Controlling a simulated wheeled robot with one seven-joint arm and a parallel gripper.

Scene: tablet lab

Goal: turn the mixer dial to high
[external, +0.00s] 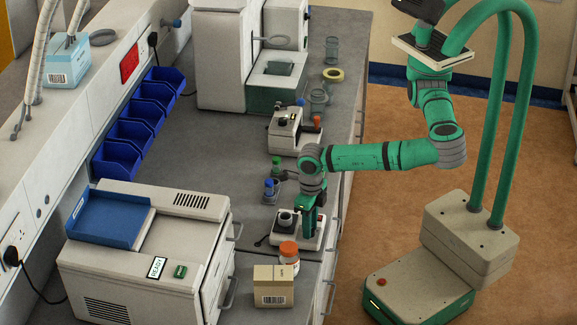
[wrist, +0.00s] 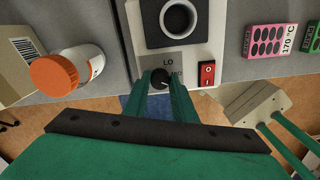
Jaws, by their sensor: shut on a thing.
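The mixer (external: 302,240) is a small white device on the bench near its front edge. In the wrist view its white body (wrist: 202,22) has a round dark cup holder (wrist: 178,20) and a grey label reading "LO", its other lettering partly hidden. Below the label is the black dial (wrist: 161,78), with a light pointer mark. My gripper (wrist: 160,82) is shut on the dial, one green finger on each side. In the external view my gripper (external: 308,222) reaches down to the mixer and hides the dial. I cannot tell the dial's exact setting.
A red rocker switch (wrist: 207,74) is close right of the dial. An orange-capped bottle (external: 288,254) and a cardboard box (external: 274,285) stand nearby at the front. A large white machine (external: 150,250) is to the left.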

